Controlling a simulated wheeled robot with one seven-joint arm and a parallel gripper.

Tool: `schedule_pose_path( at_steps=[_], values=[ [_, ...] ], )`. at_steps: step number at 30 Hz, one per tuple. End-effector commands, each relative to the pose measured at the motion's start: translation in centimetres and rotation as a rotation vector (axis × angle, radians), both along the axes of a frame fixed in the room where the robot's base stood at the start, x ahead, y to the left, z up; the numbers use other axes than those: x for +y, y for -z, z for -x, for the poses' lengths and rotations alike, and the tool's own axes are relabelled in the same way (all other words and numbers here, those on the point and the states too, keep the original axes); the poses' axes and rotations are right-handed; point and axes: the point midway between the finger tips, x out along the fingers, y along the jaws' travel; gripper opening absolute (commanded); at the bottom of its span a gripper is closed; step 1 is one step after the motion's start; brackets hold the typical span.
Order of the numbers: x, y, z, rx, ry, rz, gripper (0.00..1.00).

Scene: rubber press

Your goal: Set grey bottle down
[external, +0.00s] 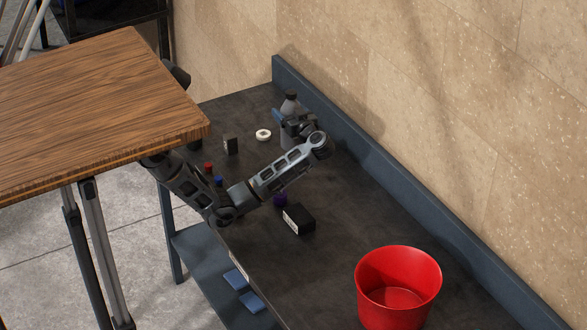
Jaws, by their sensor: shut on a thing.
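The grey bottle (288,107) is at the far end of the dark workbench, close to the back ledge, and looks upright. My gripper (287,122) is shut on the bottle around its middle, reaching it from the right. The gripper and wrist hide part of the bottle's body. I cannot tell whether the bottle's base touches the bench (340,215).
A white round item (263,134) and a dark box (231,146) are left of the bottle. A wooden table (90,100) is at left. A raised ledge (400,178) borders the wall.

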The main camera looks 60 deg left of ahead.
Motion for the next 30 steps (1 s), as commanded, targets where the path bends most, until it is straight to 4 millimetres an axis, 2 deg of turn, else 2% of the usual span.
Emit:
schedule_pose_path(
  at_steps=[5,15,21,30],
  values=[
    [2.0,0.4,0.3,0.002,-0.034,-0.002,0.19],
    [8.2,4.1,-0.7,0.004,-0.034,0.000,0.19],
    [11.3,6.1,-1.4,0.003,-0.032,-0.002,0.19],
    [12.4,7.9,-1.7,0.004,-0.028,-0.001,0.19]
  ],
)
